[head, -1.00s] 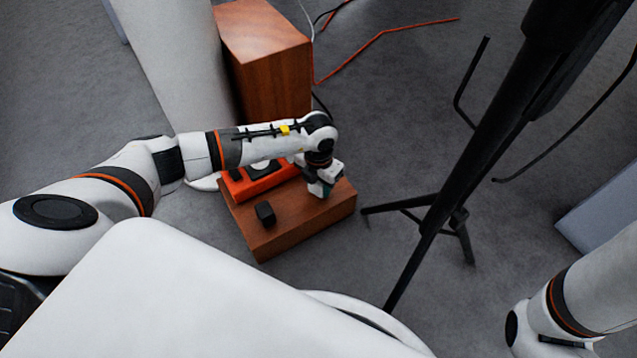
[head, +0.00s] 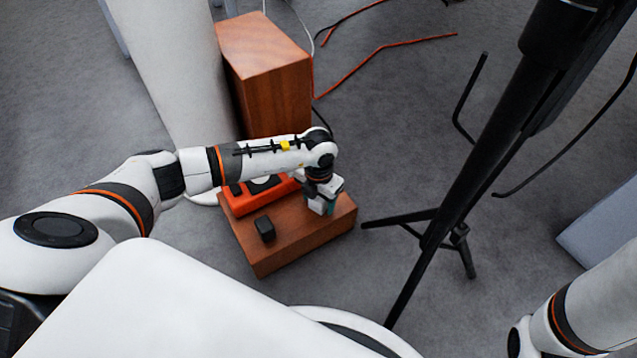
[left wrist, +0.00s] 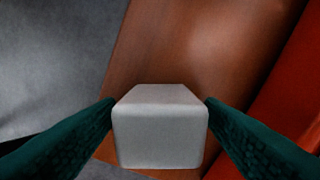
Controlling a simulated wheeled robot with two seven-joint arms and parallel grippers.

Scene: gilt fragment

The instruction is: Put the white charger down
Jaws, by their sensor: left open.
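The white charger (left wrist: 160,128) is a pale, rounded block in the left wrist view. It sits between the two dark green fingers of my left gripper (left wrist: 160,110), which is open around it with little or no gap at the sides. Beneath it is the low wooden block (head: 290,241), also seen in the left wrist view (left wrist: 180,50). In the head view my left gripper (head: 323,206) is low over the right part of that block. The charger is hard to tell from the gripper there, and its underside is hidden. My right gripper is out of view.
A black block (head: 265,229) stands on the wooden block's front left, and an orange-red object (head: 258,196) lies along its back left. A tall wooden box (head: 268,75) and a white column stand behind. A black tripod (head: 440,228) is close on the right.

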